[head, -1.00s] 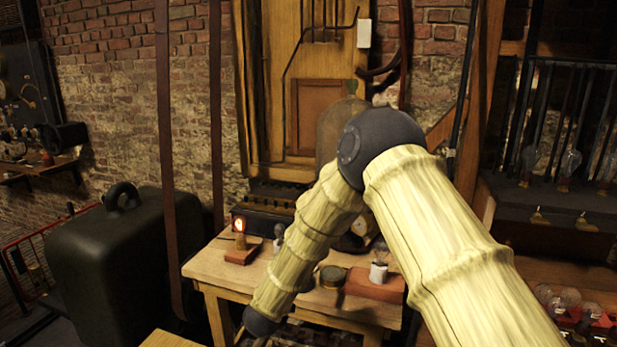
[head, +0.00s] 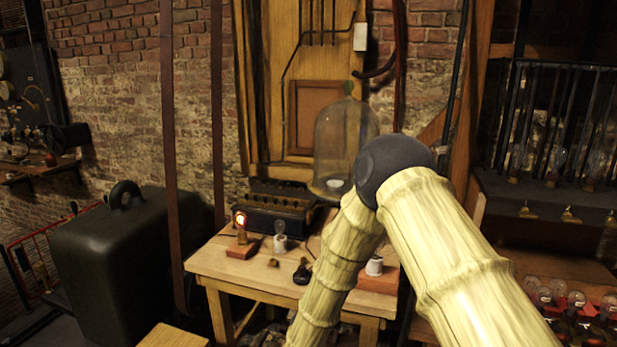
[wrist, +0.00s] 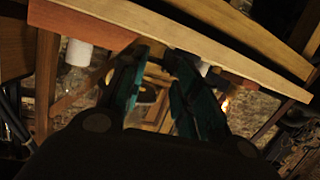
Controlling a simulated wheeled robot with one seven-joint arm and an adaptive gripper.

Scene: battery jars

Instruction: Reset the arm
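My arm (head: 430,240) comes in from the lower right, bends at a dark elbow, and its forearm runs down in front of the wooden table (head: 215,268). My gripper is below the head view's edge. In the wrist view my gripper (wrist: 157,58) shows two dark teal fingers with a gap between them, open, and I see nothing held. The table's edge (wrist: 215,35) crosses the top of that view, beyond the fingertips. Whether the fingers touch it I cannot tell.
The table holds a lit bulb (head: 241,222) on a red block, a small white-based bulb (head: 280,243), a dark object (head: 302,272) and a red block (head: 378,282). A glass bell jar (head: 340,145) stands behind my elbow. A dark case (head: 115,255) is at left.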

